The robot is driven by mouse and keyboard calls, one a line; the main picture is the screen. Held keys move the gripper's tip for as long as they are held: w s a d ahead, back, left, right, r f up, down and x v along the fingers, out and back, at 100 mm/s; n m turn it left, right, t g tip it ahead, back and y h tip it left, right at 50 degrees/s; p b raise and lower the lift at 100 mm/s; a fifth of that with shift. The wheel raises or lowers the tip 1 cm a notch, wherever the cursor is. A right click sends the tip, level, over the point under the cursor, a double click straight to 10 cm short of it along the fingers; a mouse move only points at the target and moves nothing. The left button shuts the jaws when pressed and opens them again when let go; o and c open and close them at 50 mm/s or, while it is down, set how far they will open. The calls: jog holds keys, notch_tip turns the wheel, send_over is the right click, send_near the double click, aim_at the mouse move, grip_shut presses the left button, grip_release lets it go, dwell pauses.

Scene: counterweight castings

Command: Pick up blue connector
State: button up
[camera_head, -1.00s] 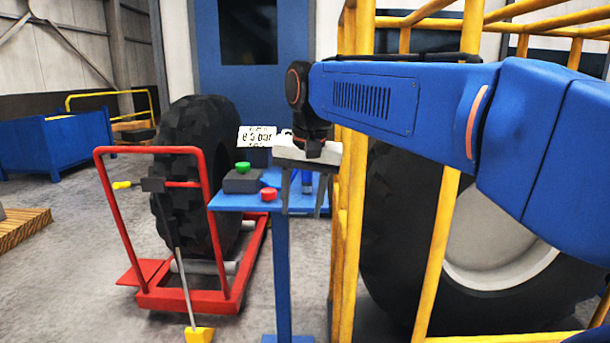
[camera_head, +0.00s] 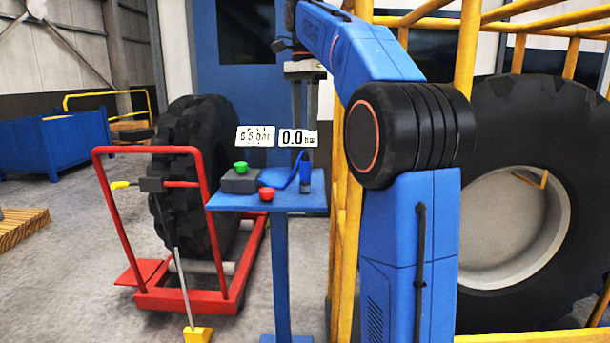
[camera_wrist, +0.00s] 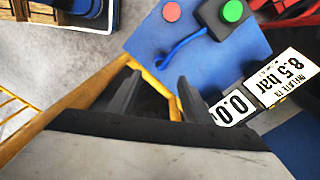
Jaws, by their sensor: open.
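The blue connector (camera_head: 305,175) stands upright on the right part of the small blue stand top (camera_head: 228,203), with a blue hose (camera_head: 283,183) curving from it. My gripper (camera_head: 304,120) is above and beyond the stand, pointing down, partly hidden by the display signs. It is open and empty, clear of the connector. In the wrist view the two fingers of my gripper (camera_wrist: 158,82) are apart. The blue hose (camera_wrist: 182,47) runs towards the space between them; the connector itself is hard to make out there.
On the stand are a grey box with a green button (camera_head: 241,167) and a red button (camera_head: 267,194). Two white signs, one reading 0.0 bar (camera_head: 298,138), rise behind. A yellow cage (camera_head: 345,220) stands close on the right; a red tyre cart (camera_head: 190,300) is left.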

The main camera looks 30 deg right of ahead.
aim_at(305, 178)
notch_tip(305, 178, down, 17)
jog(key=shift+d, duration=0.1)
dwell(0.7)
jog(key=c, duration=1)
